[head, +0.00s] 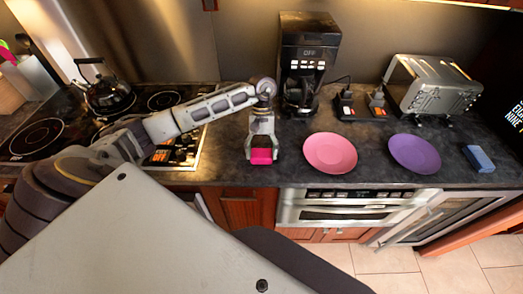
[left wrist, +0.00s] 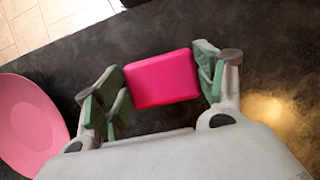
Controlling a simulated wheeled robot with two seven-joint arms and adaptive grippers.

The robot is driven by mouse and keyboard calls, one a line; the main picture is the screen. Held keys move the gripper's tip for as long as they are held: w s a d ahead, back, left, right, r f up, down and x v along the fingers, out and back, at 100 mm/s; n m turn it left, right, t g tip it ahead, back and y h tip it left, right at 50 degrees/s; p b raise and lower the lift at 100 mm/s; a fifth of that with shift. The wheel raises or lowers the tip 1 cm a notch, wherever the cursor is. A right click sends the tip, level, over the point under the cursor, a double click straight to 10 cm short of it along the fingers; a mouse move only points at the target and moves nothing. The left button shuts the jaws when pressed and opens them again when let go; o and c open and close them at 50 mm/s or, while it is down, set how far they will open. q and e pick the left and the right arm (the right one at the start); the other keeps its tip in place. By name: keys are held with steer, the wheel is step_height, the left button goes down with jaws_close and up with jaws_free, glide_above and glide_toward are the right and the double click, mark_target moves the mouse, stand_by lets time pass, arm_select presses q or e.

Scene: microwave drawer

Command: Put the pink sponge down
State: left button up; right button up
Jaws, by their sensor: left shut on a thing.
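The pink sponge (head: 261,156) is at the front part of the dark counter (head: 228,172), left of the pink plate. My left gripper (head: 262,153) points down over it and is shut on it. In the left wrist view the sponge (left wrist: 161,79) sits between the green-padded fingers of the gripper (left wrist: 163,88). I cannot tell whether the sponge's underside touches the counter. My right gripper is not in view.
A pink plate (head: 330,153) and a purple plate (head: 414,154) lie to the right, with a blue sponge (head: 478,158) beyond. A coffee maker (head: 305,62) and a toaster (head: 436,87) stand behind. A kettle (head: 108,95) is on the stove. A drawer microwave (head: 345,207) is below the counter.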

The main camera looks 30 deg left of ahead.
arm_select(q)
steer(key=shift+f, duration=0.15)
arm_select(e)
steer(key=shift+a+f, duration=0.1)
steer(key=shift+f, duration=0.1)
arm_select(q)
steer(key=o, duration=1.8)
steer(key=shift+c, duration=0.2)
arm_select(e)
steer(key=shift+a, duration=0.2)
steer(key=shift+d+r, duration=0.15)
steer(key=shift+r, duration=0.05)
